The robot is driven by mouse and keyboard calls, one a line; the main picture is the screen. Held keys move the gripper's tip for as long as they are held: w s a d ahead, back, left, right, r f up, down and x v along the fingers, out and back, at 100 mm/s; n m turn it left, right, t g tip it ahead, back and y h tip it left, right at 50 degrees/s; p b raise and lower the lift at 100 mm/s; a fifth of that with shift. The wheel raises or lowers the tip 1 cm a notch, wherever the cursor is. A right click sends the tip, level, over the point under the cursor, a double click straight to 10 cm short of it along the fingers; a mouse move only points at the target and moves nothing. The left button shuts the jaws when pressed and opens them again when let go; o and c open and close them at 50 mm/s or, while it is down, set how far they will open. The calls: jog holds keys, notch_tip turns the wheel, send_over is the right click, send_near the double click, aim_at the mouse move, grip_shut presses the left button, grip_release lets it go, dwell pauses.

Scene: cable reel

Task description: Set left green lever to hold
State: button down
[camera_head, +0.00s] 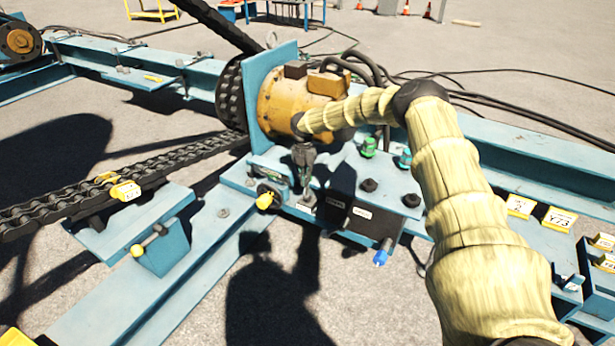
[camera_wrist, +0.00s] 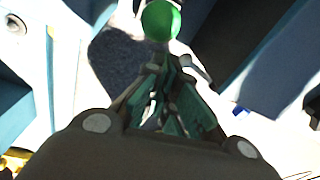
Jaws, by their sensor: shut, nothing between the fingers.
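Two green knobs show in the head view on the blue machine to the right of my gripper: a left one (camera_head: 368,146) and a right one (camera_head: 404,158). My gripper (camera_head: 307,195) points down beside the orange motor, over the front of the blue frame. In the wrist view my gripper (camera_wrist: 165,68) has its fingers together with nothing between them. A round green knob (camera_wrist: 160,19) shows just beyond the fingertips; a small gap or contact cannot be told. I cannot tell which lever this knob belongs to. The hold marking cannot be read.
The orange motor (camera_head: 285,100) stands close behind my gripper. A yellow-ended handle (camera_head: 265,200) and a blue-ended one (camera_head: 381,256) stick out in front. A chain (camera_head: 120,180) runs left. Yellow labels (camera_head: 559,219) lie at right. Black bolts (camera_head: 369,185) stand on the plate.

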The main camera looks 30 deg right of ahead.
notch_tip(320, 180, up, 8)
jog(key=w+p, duration=0.1)
jog(key=shift+w+d+r+p, duration=0.15)
jog(key=shift+w+d+p, duration=0.15)
jog(key=shift+d, duration=0.1)
dwell(0.5)
